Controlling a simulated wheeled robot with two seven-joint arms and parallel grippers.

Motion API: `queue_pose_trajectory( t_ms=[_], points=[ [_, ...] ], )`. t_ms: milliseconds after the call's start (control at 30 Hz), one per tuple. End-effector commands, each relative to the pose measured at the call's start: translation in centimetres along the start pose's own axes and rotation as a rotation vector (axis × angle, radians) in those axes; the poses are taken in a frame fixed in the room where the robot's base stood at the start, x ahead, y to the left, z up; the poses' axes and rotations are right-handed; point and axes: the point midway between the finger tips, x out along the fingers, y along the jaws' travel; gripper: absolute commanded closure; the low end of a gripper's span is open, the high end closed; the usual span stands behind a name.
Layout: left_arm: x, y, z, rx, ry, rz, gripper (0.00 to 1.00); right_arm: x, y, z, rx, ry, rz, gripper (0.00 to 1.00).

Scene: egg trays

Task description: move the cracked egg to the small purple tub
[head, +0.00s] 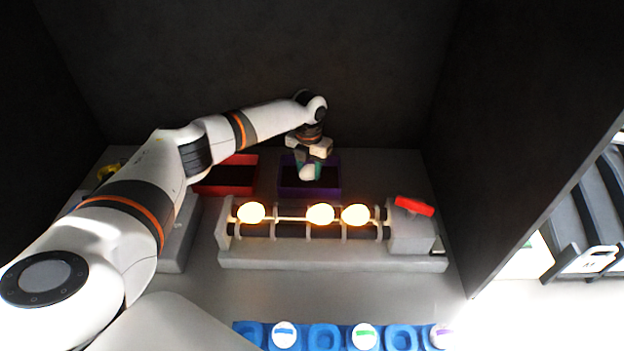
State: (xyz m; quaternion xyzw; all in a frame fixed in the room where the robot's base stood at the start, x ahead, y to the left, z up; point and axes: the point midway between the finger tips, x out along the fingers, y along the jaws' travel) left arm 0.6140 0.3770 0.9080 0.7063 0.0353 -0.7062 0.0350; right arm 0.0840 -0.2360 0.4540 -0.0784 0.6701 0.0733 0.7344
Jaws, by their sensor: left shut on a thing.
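My left gripper (308,165) reaches in from the left to the back of the bench. It is shut on a pale egg (307,173), held over the small purple tub (329,188). The egg's lower end is near the tub's front part; I cannot tell how far above the tub floor it is. No crack can be made out on it at this size. My right gripper is not in view.
A red tub (240,160) stands left of the purple one. In front is a grey roller stand (300,259) with three glowing eggs (320,214) and a red part (414,206). A blue tray (323,336) with several eggs lies at the front edge. Dark walls enclose the bench.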

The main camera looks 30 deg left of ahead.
Motion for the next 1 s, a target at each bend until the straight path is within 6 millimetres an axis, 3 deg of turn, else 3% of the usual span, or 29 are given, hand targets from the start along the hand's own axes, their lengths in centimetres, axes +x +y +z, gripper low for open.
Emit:
queue_pose_trajectory(
  t_ms=[867, 900, 1000],
  points=[
    [0.60, 0.01, 0.00, 0.000, 0.000, 0.000, 0.65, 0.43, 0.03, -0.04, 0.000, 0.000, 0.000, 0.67],
    [0.60, 0.01, 0.00, 0.000, 0.000, 0.000, 0.52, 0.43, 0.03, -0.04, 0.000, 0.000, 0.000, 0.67],
    [0.60, 0.01, 0.00, 0.000, 0.000, 0.000, 0.36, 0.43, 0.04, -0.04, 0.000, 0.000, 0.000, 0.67]
  ],
)
